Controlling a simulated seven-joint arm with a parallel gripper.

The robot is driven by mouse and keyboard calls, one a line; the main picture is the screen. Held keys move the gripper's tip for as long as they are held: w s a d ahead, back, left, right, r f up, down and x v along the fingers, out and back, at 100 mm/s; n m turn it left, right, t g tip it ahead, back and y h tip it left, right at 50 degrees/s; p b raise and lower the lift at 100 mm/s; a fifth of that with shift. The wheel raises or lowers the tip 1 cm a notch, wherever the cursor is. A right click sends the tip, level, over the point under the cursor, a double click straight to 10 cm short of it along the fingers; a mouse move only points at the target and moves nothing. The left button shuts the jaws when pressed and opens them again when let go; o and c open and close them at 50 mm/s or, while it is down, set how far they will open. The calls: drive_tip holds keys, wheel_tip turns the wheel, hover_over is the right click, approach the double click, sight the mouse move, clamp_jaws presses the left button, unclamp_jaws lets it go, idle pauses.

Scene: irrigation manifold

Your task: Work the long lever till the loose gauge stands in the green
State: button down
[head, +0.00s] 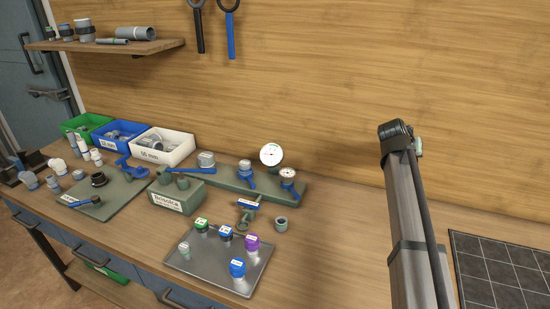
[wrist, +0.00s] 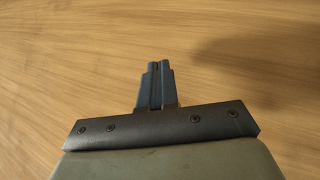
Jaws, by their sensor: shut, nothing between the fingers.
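A green-grey manifold bar (head: 228,183) stands toward the back of the bench. A large white dial gauge (head: 271,154) stands upright at its back edge, and a smaller round gauge (head: 288,174) sits near its right end. The needles and any green band are too small to read. Which lever or gauge the task means, I cannot tell. My gripper (wrist: 157,66) is shut and empty in the wrist view, over plain wood grain, with no manifold part near it. The head view does not show it.
A metal tray (head: 205,268) with coloured-cap fittings lies in front of the manifold. A green-grey block (head: 176,197) and a fittings board (head: 125,188) are left of it. Bins (head: 163,146) stand behind. A dark tiled mat (head: 500,268) is at right. Bench between tray and my arm is clear.

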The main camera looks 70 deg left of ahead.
drive_tip(key=s+a+r+y, duration=0.15)
drive_tip(key=s+a, duration=0.35)
drive_tip(key=s, duration=0.6)
drive_tip(key=s+a+r+g, duration=0.1)
drive_tip(key=s+a+r, duration=0.3)
drive_tip(key=s, duration=0.6)
drive_tip(key=s+a+r, duration=0.1)
drive_tip(key=s+a, duration=0.6)
drive_tip(key=s, duration=0.4)
drive_tip(key=s+r, duration=0.3)
drive_tip(key=s, duration=1.4)
drive_tip(key=s+r+n+y, duration=0.1)
drive_tip(key=s+r, duration=0.2)
drive_tip(key=s, duration=1.5)
drive_tip(key=shift+s+a+g, duration=0.15)
drive_tip(key=shift+a+g, duration=0.1)
drive_tip(key=shift+g, duration=0.15)
drive_tip(key=s+d+f+x, duration=0.1)
drive_tip(key=f+x, duration=0.1)
drive_tip(key=x, duration=1)
drive_tip(key=shift+w+d+f, duration=0.15)
drive_tip(key=shift+w+f, duration=0.05)
